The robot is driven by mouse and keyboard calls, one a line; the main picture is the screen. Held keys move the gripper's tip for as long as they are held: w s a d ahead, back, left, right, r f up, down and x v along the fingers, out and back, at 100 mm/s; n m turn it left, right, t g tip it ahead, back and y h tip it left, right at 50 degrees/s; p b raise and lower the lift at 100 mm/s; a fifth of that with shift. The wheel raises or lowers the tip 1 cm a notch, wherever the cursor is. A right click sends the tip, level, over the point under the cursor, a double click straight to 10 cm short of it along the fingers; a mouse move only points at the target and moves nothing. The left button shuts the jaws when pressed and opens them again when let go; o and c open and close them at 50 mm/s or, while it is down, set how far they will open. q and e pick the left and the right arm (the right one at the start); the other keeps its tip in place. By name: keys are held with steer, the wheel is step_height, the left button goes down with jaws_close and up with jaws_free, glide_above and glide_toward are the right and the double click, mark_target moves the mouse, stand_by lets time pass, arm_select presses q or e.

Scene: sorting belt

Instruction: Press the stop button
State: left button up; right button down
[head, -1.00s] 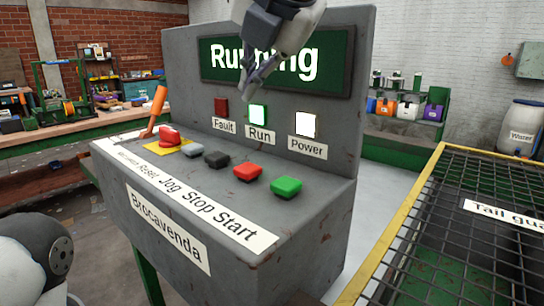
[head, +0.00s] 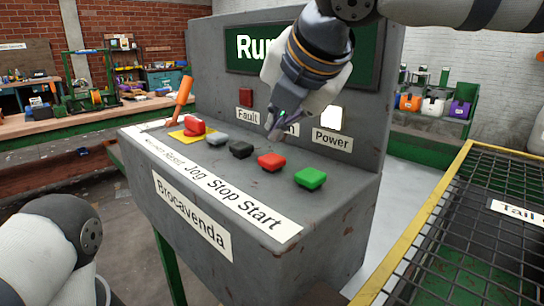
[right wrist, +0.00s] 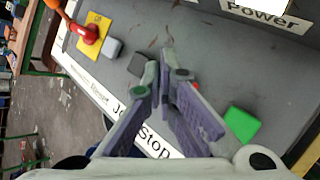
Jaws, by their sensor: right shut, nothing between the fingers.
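The red stop button (head: 271,162) is on the sloping top of the grey control console (head: 300,225), above the word Stop and between the black jog button (head: 241,150) and the green start button (head: 310,178). My right gripper (head: 276,132) comes down from above, shut and empty, its tips just above and behind the stop button in the head view, with a gap showing. In the right wrist view the shut fingers (right wrist: 164,62) hide nearly all of the stop button; only a speck of red (right wrist: 196,87) shows. My left gripper is out of view.
A grey reset button (head: 217,139), a red mushroom button (head: 195,125) on a yellow plate and an orange lever (head: 180,100) stand further left. The upright panel with its Running display (head: 244,48) rises behind. A yellow-edged mesh guard (head: 460,210) is at the right.

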mark_target(278, 157)
steer(key=shift+f, duration=0.65)
steer(key=shift+f, duration=0.15)
stand_by(0.9)
steer(key=shift+f, duration=0.3)
steer(key=shift+f, duration=0.6)
stand_by(0.6)
steer(key=shift+r, duration=1)
steer(key=shift+r, duration=2.55)
